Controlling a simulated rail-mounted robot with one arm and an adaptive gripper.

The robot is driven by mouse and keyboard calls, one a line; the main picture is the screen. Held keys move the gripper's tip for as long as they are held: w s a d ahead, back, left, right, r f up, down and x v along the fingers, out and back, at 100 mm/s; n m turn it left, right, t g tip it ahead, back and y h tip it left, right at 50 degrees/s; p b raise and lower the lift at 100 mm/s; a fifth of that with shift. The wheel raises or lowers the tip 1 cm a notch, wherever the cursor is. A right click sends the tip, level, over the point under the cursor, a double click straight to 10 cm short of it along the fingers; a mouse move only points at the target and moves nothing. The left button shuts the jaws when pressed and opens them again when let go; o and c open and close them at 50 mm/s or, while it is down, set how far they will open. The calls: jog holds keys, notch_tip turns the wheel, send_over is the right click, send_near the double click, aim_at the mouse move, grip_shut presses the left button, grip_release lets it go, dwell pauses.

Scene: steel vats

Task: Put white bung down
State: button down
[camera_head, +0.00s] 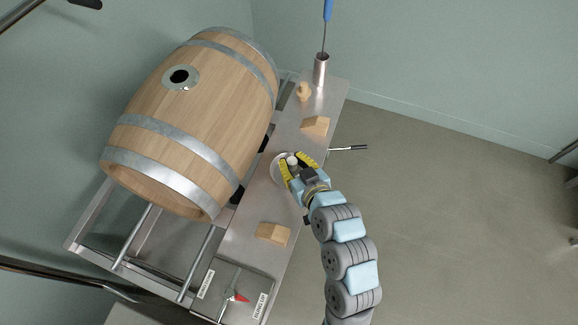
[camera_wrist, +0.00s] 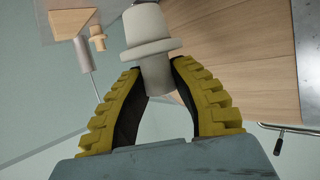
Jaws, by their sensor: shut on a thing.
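The white bung (camera_wrist: 147,28) is held between the two yellow-ribbed fingers of my gripper (camera_wrist: 156,72) in the wrist view. Its wide flange and upper part stick out past the fingertips, and its lower part is between the fingers. In the head view the white bung (camera_head: 292,159) shows small between the fingertips of my gripper (camera_head: 292,168). My gripper is over the steel bench beside the barrel, at a pale round dish (camera_head: 275,170). Whether the bung touches the dish is hidden by the fingers.
The wooden barrel (camera_head: 190,110), with an open bung hole (camera_head: 180,77), lies left of the bench. On the bench are a wooden wedge (camera_head: 315,125), another wedge (camera_head: 273,233), a small wooden bung (camera_head: 303,91) and a steel cylinder (camera_head: 321,70). A panel with a red-handled switch (camera_head: 236,297) is at the near end.

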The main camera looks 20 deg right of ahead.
aim_at(289, 159)
jog(key=w+f, duration=0.2)
jog(key=f, duration=0.1)
jog(key=w+d+f, duration=0.1)
jog(key=w+f, duration=0.1)
jog(key=shift+b, duration=0.4)
jog(key=shift+w+f, duration=0.1)
jog(key=shift+f, duration=0.2)
jog(key=shift+f+b, duration=0.3)
jog(key=shift+f, duration=0.95)
jog(key=shift+f, duration=0.2)
jog(key=c, duration=1)
grip_release()
jog(key=shift+o, duration=0.2)
